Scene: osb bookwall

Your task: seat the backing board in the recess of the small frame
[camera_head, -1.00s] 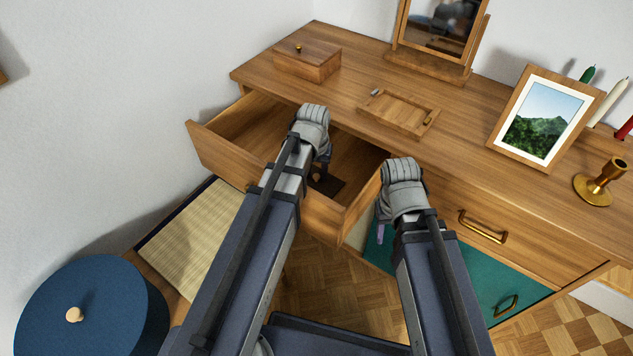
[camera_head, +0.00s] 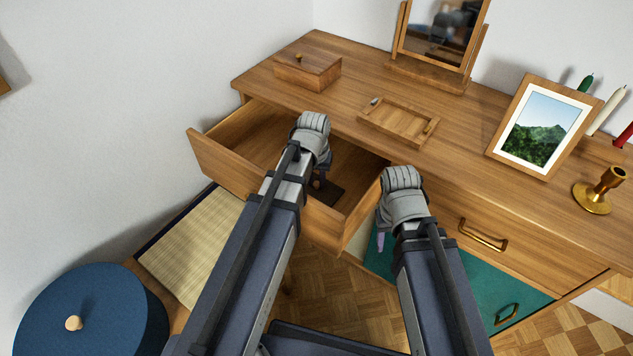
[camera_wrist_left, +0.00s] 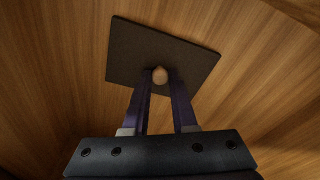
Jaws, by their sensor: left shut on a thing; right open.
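The backing board is a dark thin rectangle with a small round wooden knob. In the left wrist view the board (camera_wrist_left: 180,55) shows against the wooden drawer interior, its knob (camera_wrist_left: 160,75) between my fingertips. My left gripper (camera_wrist_left: 160,82) is shut on that knob. In the head view the board (camera_head: 328,193) is inside the open drawer, partly hidden by my left gripper (camera_head: 318,183). I cannot tell if it touches the drawer floor. The small frame (camera_head: 397,121) lies flat on the dresser top, recess up. My right gripper (camera_head: 382,235) is open and empty in front of the dresser.
The open drawer's front (camera_head: 262,184) and side walls surround my left gripper. A wooden box (camera_head: 307,71), a mirror (camera_head: 440,40), a standing picture frame (camera_head: 543,125) and a brass candlestick (camera_head: 600,190) stand on the dresser. The top around the small frame is mostly clear.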

